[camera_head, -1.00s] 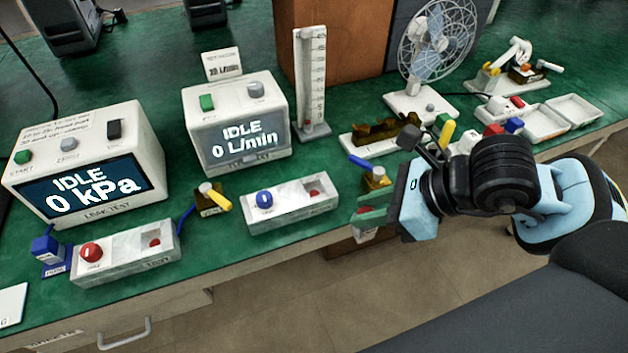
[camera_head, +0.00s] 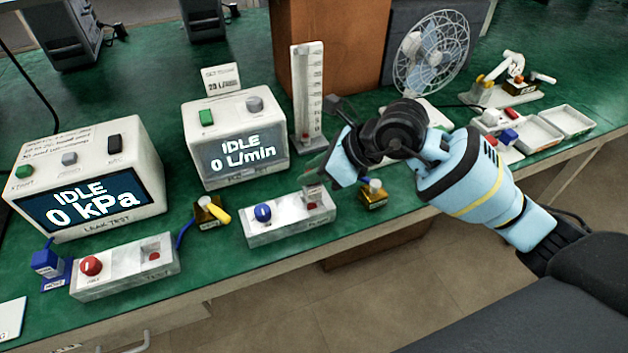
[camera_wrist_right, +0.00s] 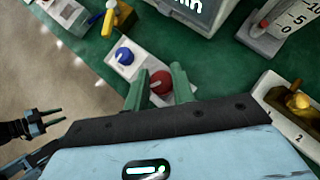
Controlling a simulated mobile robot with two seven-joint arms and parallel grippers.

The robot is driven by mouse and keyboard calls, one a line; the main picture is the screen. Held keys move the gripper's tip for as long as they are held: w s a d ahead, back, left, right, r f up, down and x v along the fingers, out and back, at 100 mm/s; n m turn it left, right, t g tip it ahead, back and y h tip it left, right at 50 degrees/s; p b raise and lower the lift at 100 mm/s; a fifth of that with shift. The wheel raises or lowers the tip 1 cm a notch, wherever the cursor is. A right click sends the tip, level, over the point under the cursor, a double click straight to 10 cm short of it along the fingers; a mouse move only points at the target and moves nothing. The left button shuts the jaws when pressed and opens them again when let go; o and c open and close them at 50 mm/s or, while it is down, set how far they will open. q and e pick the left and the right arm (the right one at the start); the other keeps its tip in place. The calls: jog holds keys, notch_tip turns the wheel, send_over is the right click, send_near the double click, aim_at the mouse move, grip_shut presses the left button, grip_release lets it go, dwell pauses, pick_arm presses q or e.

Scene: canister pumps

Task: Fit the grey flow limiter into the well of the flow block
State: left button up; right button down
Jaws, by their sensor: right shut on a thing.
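The flow block (camera_head: 277,229) is a long pale block near the bench's front edge, with a round blue knob (camera_head: 263,212) at its left end. My right gripper (camera_head: 318,180) is over its right end, green fingers shut on a small greyish piece, the flow limiter (camera_head: 317,196). The limiter looks upright at the well. The well is hidden, and I cannot tell how deep the limiter sits. In the right wrist view a round red top (camera_wrist_right: 160,82) shows between the fingers. My left gripper (camera_wrist_right: 60,116) shows there with its fingers apart, clear of the bench.
The flow tester (camera_head: 237,145) reads IDLE 0 L/min behind the block. The leak tester (camera_head: 85,180) and its block (camera_head: 125,268) are to the left. Brass pieces with a yellow lever (camera_head: 212,212) and a white cap (camera_head: 374,194) flank the flow block. A gauge column (camera_head: 308,95) stands behind.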

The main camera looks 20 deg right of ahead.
aim_at(311, 193)
jog(key=shift+f, duration=0.1)
notch_tip(311, 193, down, 3)
jog(key=shift+f, duration=0.15)
jog(key=shift+f, duration=0.15)
jog(key=c, duration=1.2)
grip_release()
jog(key=shift+o, duration=0.2)
